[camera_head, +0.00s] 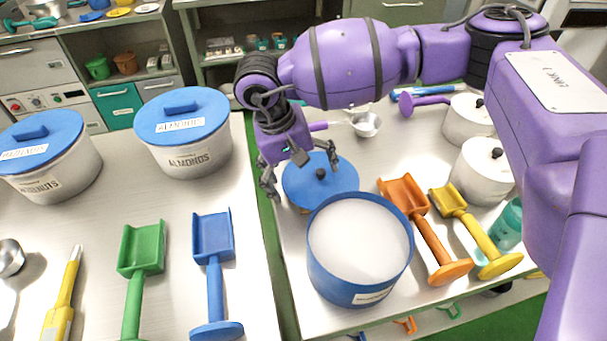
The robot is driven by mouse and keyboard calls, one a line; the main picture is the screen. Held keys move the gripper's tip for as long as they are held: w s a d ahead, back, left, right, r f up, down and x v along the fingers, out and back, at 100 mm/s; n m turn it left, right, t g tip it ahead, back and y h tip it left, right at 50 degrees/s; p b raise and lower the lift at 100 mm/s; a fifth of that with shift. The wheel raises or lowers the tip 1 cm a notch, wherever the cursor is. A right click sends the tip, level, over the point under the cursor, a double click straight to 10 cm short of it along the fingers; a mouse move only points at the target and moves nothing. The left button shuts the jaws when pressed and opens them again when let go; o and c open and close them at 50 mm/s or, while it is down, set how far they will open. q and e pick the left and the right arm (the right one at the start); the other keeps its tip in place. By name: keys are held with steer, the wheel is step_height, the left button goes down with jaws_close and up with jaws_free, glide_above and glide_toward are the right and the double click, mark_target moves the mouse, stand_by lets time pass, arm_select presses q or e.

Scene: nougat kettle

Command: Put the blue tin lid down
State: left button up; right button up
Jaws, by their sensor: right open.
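The fingers look empty. My left gripper is not in view.
Orange (427,235) and yellow (470,228) scoops lie right of the tin. White lidded pots (484,172) stand at the right. Tubs with blue lids (184,130) and green (143,262) and blue (214,262) scoops are on the left table, across a narrow gap.

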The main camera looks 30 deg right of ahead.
steer(key=v, duration=1.2)
steer(key=shift+r, duration=0.15)
